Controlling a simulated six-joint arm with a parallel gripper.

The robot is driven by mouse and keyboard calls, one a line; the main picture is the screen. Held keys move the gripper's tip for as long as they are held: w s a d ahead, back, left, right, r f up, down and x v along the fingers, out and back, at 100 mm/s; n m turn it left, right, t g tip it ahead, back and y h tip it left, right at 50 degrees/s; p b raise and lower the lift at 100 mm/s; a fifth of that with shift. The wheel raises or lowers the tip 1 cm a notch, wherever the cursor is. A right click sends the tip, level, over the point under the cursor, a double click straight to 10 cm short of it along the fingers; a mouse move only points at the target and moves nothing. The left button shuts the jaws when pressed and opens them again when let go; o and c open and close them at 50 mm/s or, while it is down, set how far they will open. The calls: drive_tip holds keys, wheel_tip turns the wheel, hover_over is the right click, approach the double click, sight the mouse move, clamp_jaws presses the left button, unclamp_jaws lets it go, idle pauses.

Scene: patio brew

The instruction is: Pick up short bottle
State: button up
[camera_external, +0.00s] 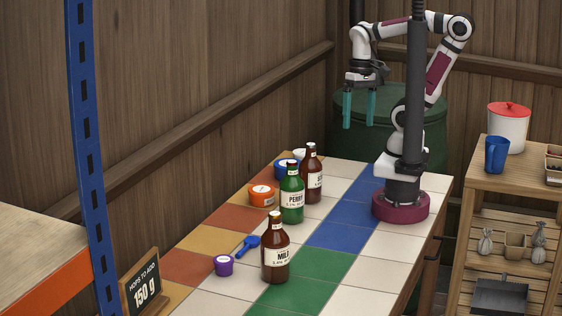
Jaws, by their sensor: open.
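Three labelled bottles stand upright on the tiled table. A brown bottle marked MILD (276,255) is nearest the camera, a green bottle marked PERRY (292,205) stands behind it, and another brown bottle (312,180) is behind the green one, its label partly hidden. They look close in height, and I cannot tell for sure which is the short one. My gripper (359,124) is open and empty, its teal fingers pointing down. It is high above the table's far end, up and to the right of the bottles, touching nothing.
A sign (141,283) stands front left. The blue and green tiles right of the bottles are clear.

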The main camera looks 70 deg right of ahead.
sight(268, 257)
drive_tip(key=w+n+t+h, duration=0.2)
drive_tip(key=w+n+t, duration=0.25)
drive_tip(key=w, duration=0.75)
drive_tip(key=w+a+r+n+t+y, duration=0.1)
drive_tip(key=w+a+n+t+y, duration=0.1)
drive_tip(key=w+a+n, duration=0.35)
drive_tip(key=w+a+n+t+y, duration=0.2)
drive_tip(key=w+a, duration=0.1)
drive_tip(key=a, duration=0.6)
drive_tip(key=s+a+n+g+y, duration=0.1)
drive_tip(key=s+a+n+y, duration=0.2)
drive_tip(key=a, duration=0.4)
drive_tip(key=s+a+n+g+y, duration=0.1)
drive_tip(key=s+a+n+y, duration=0.2)
drive_tip(key=a, duration=0.4)
drive_tip(key=s+a+f+n+g+y, duration=0.1)
drive_tip(key=s+a+n+g+y, duration=0.35)
drive_tip(key=s+a, duration=0.4)
wheel_tip(268, 257, down, 16)
drive_tip(key=d, duration=0.1)
drive_tip(key=shift+h, duration=0.45)
drive_tip(key=x, duration=0.4)
drive_tip(key=s+x, duration=0.1)
drive_tip(key=x, duration=0.2)
drive_tip(key=shift+w+f, duration=0.1)
clamp_jaws()
